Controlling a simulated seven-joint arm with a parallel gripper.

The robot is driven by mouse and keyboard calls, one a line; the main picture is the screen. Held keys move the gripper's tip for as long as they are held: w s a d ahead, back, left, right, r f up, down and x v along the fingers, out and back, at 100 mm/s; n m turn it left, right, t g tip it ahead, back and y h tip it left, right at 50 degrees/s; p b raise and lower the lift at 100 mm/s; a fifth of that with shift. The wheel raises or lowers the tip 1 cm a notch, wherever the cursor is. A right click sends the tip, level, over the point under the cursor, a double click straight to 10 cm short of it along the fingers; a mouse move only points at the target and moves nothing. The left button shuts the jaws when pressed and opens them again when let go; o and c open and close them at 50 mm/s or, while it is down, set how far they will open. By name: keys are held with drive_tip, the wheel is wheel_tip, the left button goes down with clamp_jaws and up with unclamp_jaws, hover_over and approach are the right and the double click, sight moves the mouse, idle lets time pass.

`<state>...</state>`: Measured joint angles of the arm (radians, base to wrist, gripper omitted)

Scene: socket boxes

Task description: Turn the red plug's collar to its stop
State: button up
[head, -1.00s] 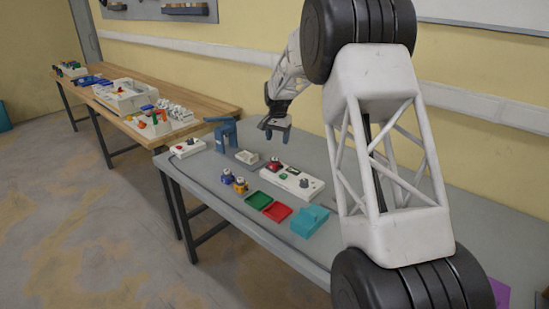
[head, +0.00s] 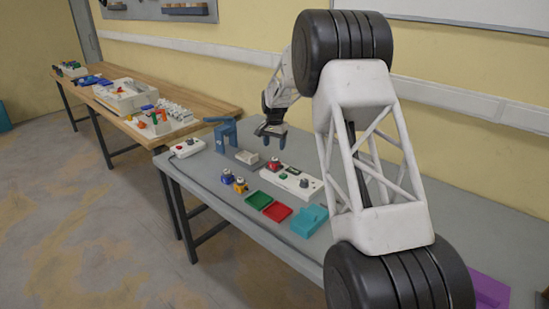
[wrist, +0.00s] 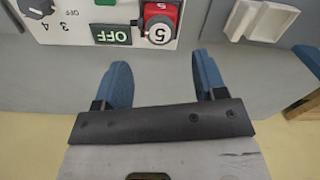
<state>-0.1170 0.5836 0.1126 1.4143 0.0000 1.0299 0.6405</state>
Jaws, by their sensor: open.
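The red plug (head: 274,163) stands in the white socket box (head: 298,183) on the grey table. My gripper (head: 270,133) is above and behind the socket box in the head view. In the wrist view my gripper (wrist: 163,75) has its two blue fingers apart, with nothing between them. The fingertips are short of the plug and do not touch it.
A dark OFF sign (wrist: 111,34) and a grey knob (wrist: 37,8) are beside the plug on the box. A pale grey block (head: 247,157), a blue press-like fixture (head: 225,136), blue (head: 227,177) and yellow plugs (head: 240,185), a green tray (head: 259,200) and a red tray (head: 277,211) stand nearby.

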sight(275, 158)
drive_tip(key=shift+f, duration=3.35)
drive_tip(key=shift+c, duration=0.3)
drive_tip(key=c, duration=0.9)
drive_tip(key=shift+n, duration=0.4)
drive_tip(key=n, duration=0.3)
drive_tip(key=shift+n, duration=1.9)
